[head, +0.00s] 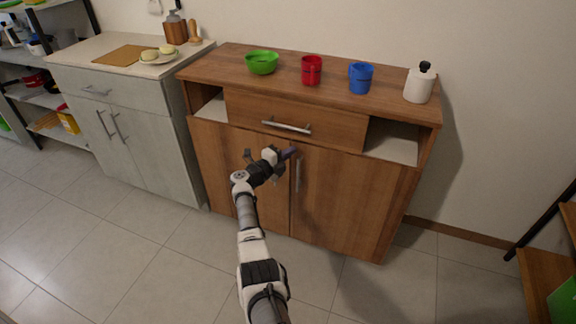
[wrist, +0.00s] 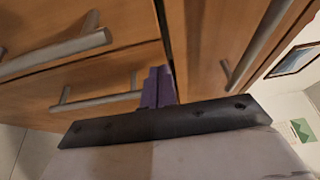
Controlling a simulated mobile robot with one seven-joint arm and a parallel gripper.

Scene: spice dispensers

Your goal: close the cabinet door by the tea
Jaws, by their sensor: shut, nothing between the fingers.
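The brown wooden cabinet has a left door (head: 225,165) and a right door (head: 345,195), which look shut or nearly shut in the head view. The right door's handle (head: 298,176) stands beside the seam. My gripper (head: 290,153) is shut and empty at the top of the doors near their seam, just below the drawer. Its purple fingers (wrist: 158,88) are together in the wrist view, close to wooden panels with bar handles. A dark gap shows between panels there. I cannot tell whether the fingers touch wood. I cannot identify any tea.
A drawer (head: 300,118) sits above the doors between open shelves. On top stand a green bowl (head: 262,62), a red mug (head: 311,70), a blue mug (head: 360,78) and a white bottle (head: 418,86). A grey counter (head: 130,130) stands left. The floor in front is clear.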

